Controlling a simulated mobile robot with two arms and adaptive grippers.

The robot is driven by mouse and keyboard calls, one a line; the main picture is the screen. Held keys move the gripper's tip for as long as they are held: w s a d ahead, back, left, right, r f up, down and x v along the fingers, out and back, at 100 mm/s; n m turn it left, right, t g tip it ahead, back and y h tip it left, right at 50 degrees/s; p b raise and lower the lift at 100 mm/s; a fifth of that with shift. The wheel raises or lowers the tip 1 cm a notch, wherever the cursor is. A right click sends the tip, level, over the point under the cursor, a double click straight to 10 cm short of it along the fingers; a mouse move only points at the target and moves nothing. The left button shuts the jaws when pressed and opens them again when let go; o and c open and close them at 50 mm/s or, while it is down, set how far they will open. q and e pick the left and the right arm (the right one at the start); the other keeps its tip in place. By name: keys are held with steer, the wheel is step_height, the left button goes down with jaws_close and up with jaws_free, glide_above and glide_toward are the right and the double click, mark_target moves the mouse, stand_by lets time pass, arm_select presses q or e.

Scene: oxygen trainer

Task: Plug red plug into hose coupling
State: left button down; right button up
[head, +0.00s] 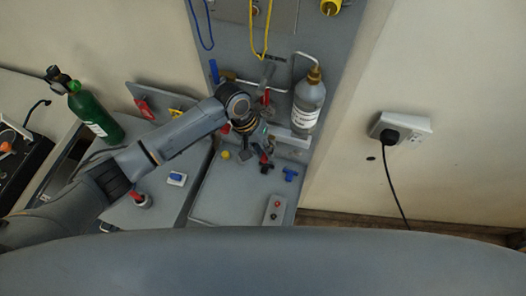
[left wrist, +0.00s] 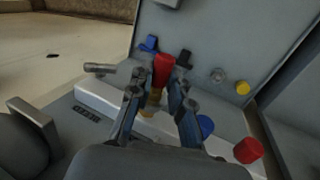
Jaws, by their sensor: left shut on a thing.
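My left gripper (head: 262,150) reaches in from the left over the grey trainer board. In the left wrist view its two fingers (left wrist: 160,92) close around a red plug (left wrist: 164,68) with a brass-coloured part below it. The red plug sits upright between the fingertips, close to the board's white strip. In the head view the plug is small and partly hidden by the gripper. I cannot tell which fitting is the hose coupling, nor whether the plug touches one. My right gripper is not in view.
A labelled bottle (head: 309,102) stands right of the gripper. A blue fitting (head: 290,174), a yellow knob (head: 225,155) and a grey box with buttons (head: 273,211) are nearby. A green cylinder (head: 95,117) is at the left. A wall socket (head: 402,129) holds a black plug.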

arm_select(q)
steer(key=c, duration=1.2)
jaws_free()
steer(key=shift+o, duration=0.2)
steer(key=shift+s, duration=0.1)
